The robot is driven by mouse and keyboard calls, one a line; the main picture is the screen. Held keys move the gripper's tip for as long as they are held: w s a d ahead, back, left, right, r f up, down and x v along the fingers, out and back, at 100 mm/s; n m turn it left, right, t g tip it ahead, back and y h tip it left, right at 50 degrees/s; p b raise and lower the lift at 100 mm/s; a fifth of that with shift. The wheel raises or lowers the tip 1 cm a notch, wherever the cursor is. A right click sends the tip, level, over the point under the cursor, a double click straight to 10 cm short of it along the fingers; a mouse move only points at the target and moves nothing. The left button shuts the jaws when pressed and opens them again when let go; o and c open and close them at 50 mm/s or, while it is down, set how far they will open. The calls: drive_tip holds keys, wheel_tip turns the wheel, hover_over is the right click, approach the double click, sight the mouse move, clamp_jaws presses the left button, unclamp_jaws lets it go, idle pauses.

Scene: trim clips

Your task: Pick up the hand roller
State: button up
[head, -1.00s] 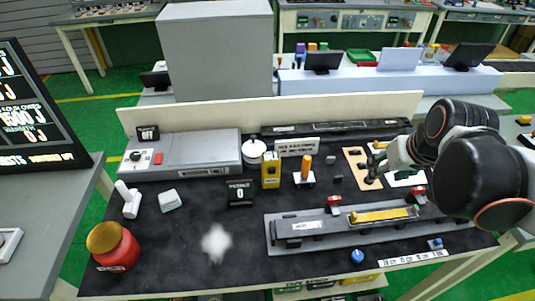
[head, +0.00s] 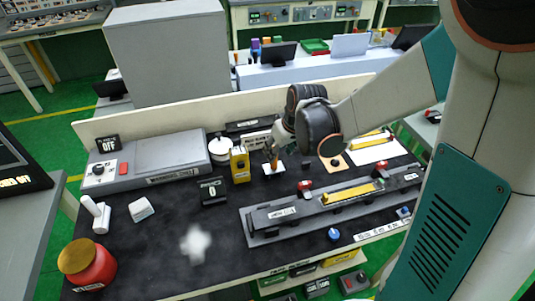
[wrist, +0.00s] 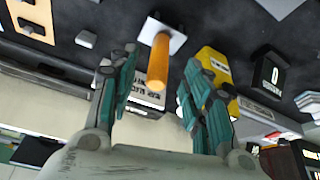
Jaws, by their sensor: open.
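An orange-handled tool (head: 274,157), which looks like the hand roller, stands upright on a small white plate (head: 278,170) near the middle back of the black bench top. Its roller end cannot be made out. My gripper (head: 276,146) is just above and behind it, partly hiding it. In the wrist view the orange handle (wrist: 159,63) shows between the two open teal fingers of my gripper (wrist: 157,72). No finger clearly touches it.
A yellow box (head: 239,164) stands close on its left, with a black counter display (head: 213,190) nearby. A grey rail fixture (head: 270,228) lies in front. A white T-shaped item (head: 96,214) and a red jar (head: 88,265) are at left.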

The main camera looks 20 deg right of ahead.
drive_tip(key=shift+b+x, duration=1.25)
drive_tip(key=shift+x, duration=2.5)
drive_tip(key=shift+w+r, duration=0.1)
drive_tip(key=shift+r, duration=0.05)
clamp_jaws()
